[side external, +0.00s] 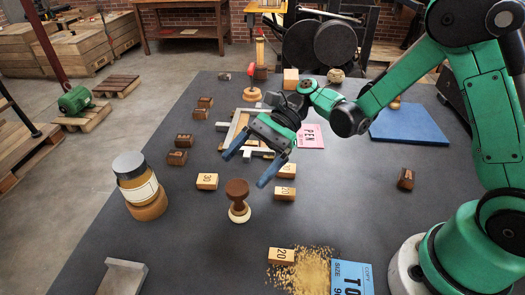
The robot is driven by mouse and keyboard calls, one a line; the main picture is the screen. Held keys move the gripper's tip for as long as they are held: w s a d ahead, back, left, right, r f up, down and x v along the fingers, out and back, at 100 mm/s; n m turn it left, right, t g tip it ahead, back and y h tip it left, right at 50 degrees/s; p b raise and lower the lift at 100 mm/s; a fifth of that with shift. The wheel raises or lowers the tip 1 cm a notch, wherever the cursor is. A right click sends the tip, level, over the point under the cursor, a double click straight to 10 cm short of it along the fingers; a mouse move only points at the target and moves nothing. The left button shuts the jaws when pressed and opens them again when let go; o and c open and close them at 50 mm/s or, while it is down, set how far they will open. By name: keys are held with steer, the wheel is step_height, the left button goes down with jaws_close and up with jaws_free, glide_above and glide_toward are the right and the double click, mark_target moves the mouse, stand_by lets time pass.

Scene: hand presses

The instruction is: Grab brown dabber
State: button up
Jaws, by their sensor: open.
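The brown dabber (237,188) stands upright on the dark table, with a dark brown knob on top and a pale, rounded lower part. My gripper (244,170) is open and empty, its two blue fingers spread wide and pointing down to the left. In this view the fingers show above the dabber, one to its upper left and one to its right. I cannot tell the exact height of the fingers over the table. Nothing is between the fingers.
A brown jar (139,181) stands left of the dabber. Wooden blocks (207,181) lie close around it. Yellow grains (303,270) and a blue card (352,279) are in front. A blue mat (408,124) lies right.

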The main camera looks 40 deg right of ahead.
mark_target(229, 198)
steer(key=shift+s+a+f+m+g+y, duration=0.1)
steer(key=shift+s+f+m+g+y, duration=0.15)
steer(key=shift+f+g+y, duration=0.15)
steer(key=shift+s+a+f+m+g+y, duration=0.1)
steer(key=shift+f+m+g+y, duration=0.15)
steer(key=shift+f+g+y, duration=0.1)
steer(key=shift+x, duration=2.8)
jaws_close()
